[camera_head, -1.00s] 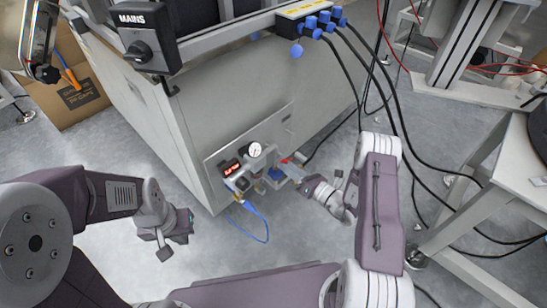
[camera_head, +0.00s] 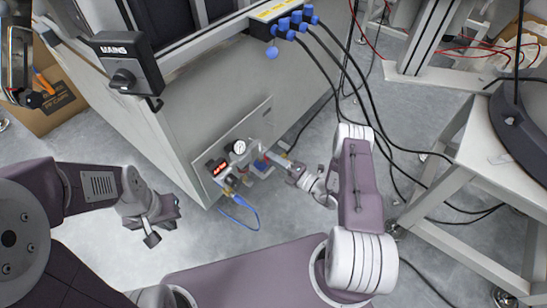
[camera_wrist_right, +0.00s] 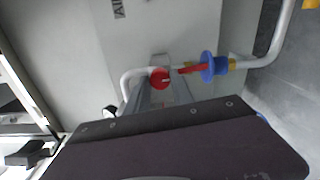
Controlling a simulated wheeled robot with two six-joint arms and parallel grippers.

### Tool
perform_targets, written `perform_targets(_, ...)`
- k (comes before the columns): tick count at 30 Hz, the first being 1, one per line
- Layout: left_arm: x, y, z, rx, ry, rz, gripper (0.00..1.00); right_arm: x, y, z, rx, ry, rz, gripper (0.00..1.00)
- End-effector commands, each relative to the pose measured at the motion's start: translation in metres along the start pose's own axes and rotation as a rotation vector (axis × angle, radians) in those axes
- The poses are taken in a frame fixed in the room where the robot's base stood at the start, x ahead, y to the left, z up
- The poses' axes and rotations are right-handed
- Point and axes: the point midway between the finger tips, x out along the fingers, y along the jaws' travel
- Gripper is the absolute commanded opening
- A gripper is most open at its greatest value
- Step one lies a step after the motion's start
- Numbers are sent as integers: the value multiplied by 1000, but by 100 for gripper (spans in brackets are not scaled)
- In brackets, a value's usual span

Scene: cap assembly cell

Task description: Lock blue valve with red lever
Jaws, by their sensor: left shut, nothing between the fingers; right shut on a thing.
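The blue valve (camera_wrist_right: 208,68) shows in the right wrist view as a blue round body on a white pipe. A red lever (camera_wrist_right: 190,69) extends from its left side. A round red part (camera_wrist_right: 160,78) is just left of the lever's end. My right gripper (camera_wrist_right: 167,88) is shut at the lever's end, its tips partly hidden by the dark wrist housing. In the head view my right gripper (camera_head: 284,165) is at the valve panel (camera_head: 232,150), where blue and red parts look small. My left gripper (camera_head: 162,222) is shut and empty, away from the panel.
A pressure gauge (camera_head: 239,147) and a red-digit display (camera_head: 219,167) are on the panel. A blue hose (camera_head: 240,212) hangs below. The MAINS switch (camera_head: 124,76) is at the cabinet top. Black cables (camera_head: 375,130) run past my right arm. A white table (camera_head: 485,155) stands right.

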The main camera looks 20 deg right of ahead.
Motion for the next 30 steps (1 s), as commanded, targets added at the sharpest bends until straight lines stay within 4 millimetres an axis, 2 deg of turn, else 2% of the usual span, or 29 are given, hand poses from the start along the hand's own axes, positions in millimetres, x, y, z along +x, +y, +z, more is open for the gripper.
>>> perform_targets(10, -5, 0, -1, 0, 0, 0, 0, 0, 0, -1, 129, 3, -2, 0)
perform_targets(26, -6, 0, -1, 0, 0, 0, 0, 0, -1, -1, 151, 3, -2, 0)
perform_targets(27, -6, 0, -1, 0, 0, 0, 0, 0, -1, -1, 151, 3, -2, 31)
perform_targets(29, -6, 0, -1, 0, 0, 0, 0, 0, -1, -1, 151, 2, -2, 48)
perform_targets(30, -6, 0, -1, 0, 0, 0, 0, 0, -1, -1, 151, 2, -1, 50)
